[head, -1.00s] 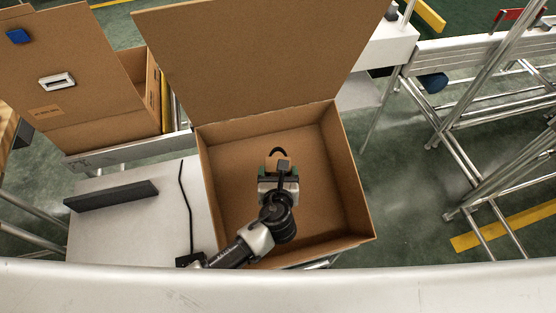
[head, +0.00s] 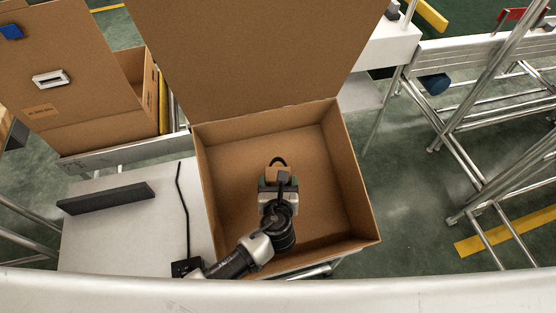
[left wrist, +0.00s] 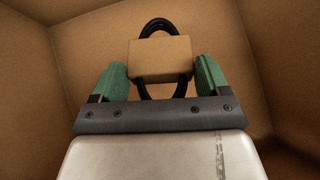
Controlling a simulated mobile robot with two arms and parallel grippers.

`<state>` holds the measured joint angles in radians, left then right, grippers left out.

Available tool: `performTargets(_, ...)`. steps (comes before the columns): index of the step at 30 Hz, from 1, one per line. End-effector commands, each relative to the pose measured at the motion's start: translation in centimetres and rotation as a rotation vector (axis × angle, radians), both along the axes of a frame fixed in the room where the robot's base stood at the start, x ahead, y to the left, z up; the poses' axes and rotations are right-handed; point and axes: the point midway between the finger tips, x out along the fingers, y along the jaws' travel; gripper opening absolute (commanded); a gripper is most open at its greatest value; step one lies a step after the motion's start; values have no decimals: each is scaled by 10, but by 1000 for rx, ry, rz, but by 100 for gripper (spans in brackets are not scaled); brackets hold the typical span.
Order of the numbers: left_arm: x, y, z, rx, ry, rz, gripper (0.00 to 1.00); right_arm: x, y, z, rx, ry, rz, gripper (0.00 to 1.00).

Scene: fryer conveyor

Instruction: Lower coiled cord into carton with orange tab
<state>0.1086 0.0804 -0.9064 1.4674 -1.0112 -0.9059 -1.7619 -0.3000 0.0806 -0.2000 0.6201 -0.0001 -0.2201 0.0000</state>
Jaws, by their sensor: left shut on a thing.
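The coiled cord is a black loop (head: 279,160) with a tan band around its middle; it also shows in the left wrist view (left wrist: 160,60). My left gripper (head: 276,178) is shut on the tan band, with a green finger pad on each side (left wrist: 161,72). It holds the cord inside the walls of an open brown carton (head: 362,190), over the middle of its floor. I cannot tell whether the cord touches the floor. The carton's large flap stands up at the back. No orange tab is visible on it. My right gripper is not in view.
Another brown carton (head: 75,95) with a blue tab (head: 11,32) and a white-framed label stands at the left. A dark bar (head: 105,198) and a thin black rod lie on the pale surface left of the open carton. Metal frames (head: 470,170) stand at the right.

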Motion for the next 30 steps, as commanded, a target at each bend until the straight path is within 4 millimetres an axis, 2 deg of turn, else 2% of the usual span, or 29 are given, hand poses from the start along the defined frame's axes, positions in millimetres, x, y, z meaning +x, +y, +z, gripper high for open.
performTargets(18,0,0,-32,0,-2,-1,45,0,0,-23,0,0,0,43)
performTargets(30,0,0,-34,0,-2,0,45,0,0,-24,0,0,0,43)
